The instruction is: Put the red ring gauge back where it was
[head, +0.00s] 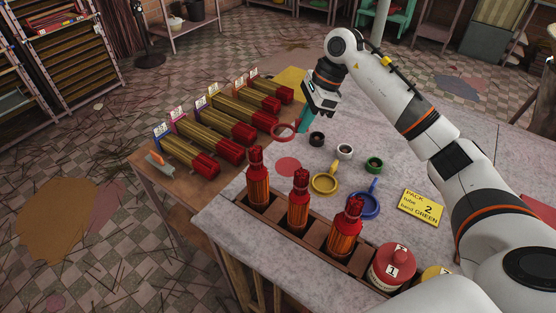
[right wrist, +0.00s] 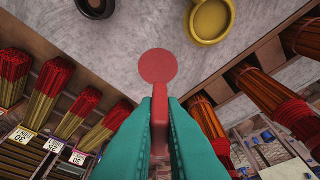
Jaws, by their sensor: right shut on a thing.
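The red ring gauge (head: 283,132) is off to the left of my right gripper (head: 303,120), over the table's far-left part. My right gripper's teal fingers are shut on it. In the right wrist view a red part of the gauge (right wrist: 160,128) sits between the fingers (right wrist: 160,125); its hole cannot be made out there. A flat red round spot (head: 288,167) lies bare on the grey tabletop, nearer the bottles than the gauge. It also shows beyond the fingertips in the right wrist view (right wrist: 158,66). My left gripper is not in view.
Yellow (head: 324,183), blue (head: 364,205), black (head: 317,139), white (head: 345,151) and green (head: 374,165) rings lie on the grey table (head: 440,165). Bundled tubes (head: 217,128) lie at left. A yellow card (head: 422,208) lies at right.

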